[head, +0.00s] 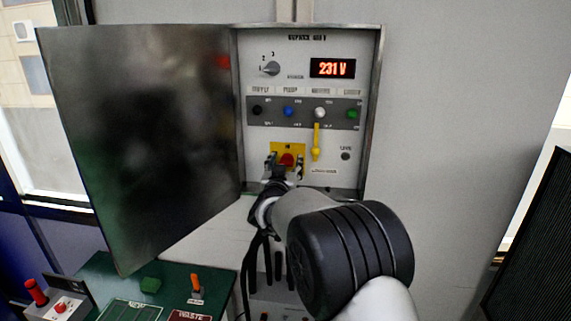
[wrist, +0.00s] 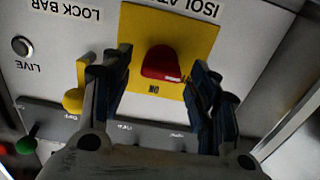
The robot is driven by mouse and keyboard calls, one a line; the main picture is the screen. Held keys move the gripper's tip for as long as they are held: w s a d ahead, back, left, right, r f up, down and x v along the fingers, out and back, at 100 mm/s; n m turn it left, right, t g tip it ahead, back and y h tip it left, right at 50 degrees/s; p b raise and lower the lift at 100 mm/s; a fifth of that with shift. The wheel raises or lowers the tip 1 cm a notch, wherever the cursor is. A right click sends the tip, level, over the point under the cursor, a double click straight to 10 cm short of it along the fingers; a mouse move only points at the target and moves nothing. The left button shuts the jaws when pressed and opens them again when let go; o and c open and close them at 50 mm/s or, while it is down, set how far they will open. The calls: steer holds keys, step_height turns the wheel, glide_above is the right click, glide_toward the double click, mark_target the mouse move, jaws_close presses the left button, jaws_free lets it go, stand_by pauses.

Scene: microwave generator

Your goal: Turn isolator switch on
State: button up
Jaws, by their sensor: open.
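The isolator switch is a red knob (head: 287,159) on a yellow plate (head: 277,148) at the lower left of the open cabinet's panel. In the wrist view, which shows the panel upside down, the red knob (wrist: 161,62) sits on the yellow plate (wrist: 205,30) above an "ON" mark. My gripper (head: 286,167) is at the switch. In the wrist view my gripper (wrist: 161,66) is open, with one dark finger on each side of the knob. Gaps show between fingers and knob. Their depth relative to it is hard to tell.
The yellow lock bar (head: 316,140) hangs beside the switch, near my gripper. A round live indicator (head: 345,156) is right of it. The display (head: 333,68) reads 231 V. The cabinet door (head: 140,140) stands open at left. A green bench (head: 110,280) is below.

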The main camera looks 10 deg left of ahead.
steer(key=shift+w, duration=0.15)
steer(key=c, duration=1.1)
steer(key=shift+o, duration=0.2)
